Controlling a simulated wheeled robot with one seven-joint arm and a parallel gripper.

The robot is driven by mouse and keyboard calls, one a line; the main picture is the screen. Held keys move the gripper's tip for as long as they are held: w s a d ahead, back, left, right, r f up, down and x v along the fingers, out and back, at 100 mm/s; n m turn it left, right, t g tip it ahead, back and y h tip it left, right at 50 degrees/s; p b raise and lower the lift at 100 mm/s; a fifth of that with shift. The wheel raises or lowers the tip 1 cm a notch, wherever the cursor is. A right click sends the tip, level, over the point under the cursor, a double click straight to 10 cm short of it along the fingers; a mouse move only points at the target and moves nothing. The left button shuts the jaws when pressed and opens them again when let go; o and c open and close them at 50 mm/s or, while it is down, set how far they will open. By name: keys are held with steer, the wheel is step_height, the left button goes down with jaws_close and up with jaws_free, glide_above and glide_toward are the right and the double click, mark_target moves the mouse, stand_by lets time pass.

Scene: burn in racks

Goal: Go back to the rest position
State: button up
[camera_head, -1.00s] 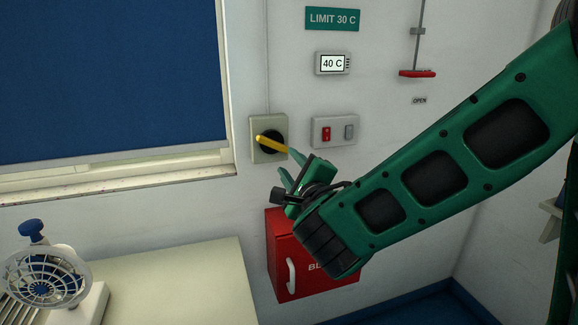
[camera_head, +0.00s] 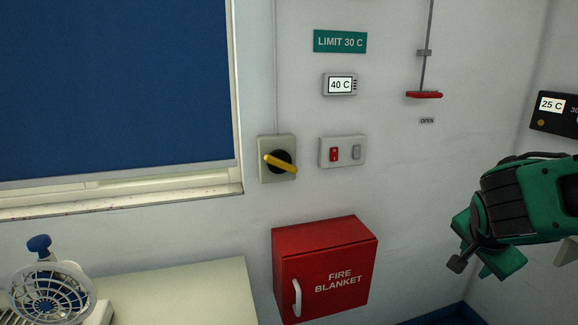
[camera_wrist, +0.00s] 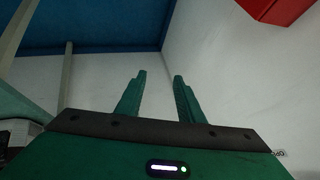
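My green gripper (camera_head: 478,262) is at the right of the head view, in front of the wall and clear of every fixture. In the wrist view its two fingers (camera_wrist: 160,78) stand apart with nothing between them. The rotary switch (camera_head: 279,160) on the wall has a yellow handle lying nearly level, tilted slightly down to the right. Nothing touches it.
A red fire blanket box (camera_head: 325,268) hangs below a red-and-grey switch plate (camera_head: 342,151). A display (camera_head: 340,85) reads 40 C under a LIMIT 30 C sign (camera_head: 340,41). A 25 C panel (camera_head: 556,112) is at the right.

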steer(key=s+f+n+g+y, duration=0.2)
steer(key=s+n+g+y, duration=0.3)
steer(key=s, duration=1.6)
steer(key=n, duration=0.3)
steer(key=shift+s+a+g, duration=0.15)
steer(key=shift+s+g, duration=0.1)
steer(key=shift+g, duration=0.15)
steer(key=shift+w+f, duration=0.3)
steer(key=shift+w, duration=0.3)
steer(key=shift+c, duration=0.6)
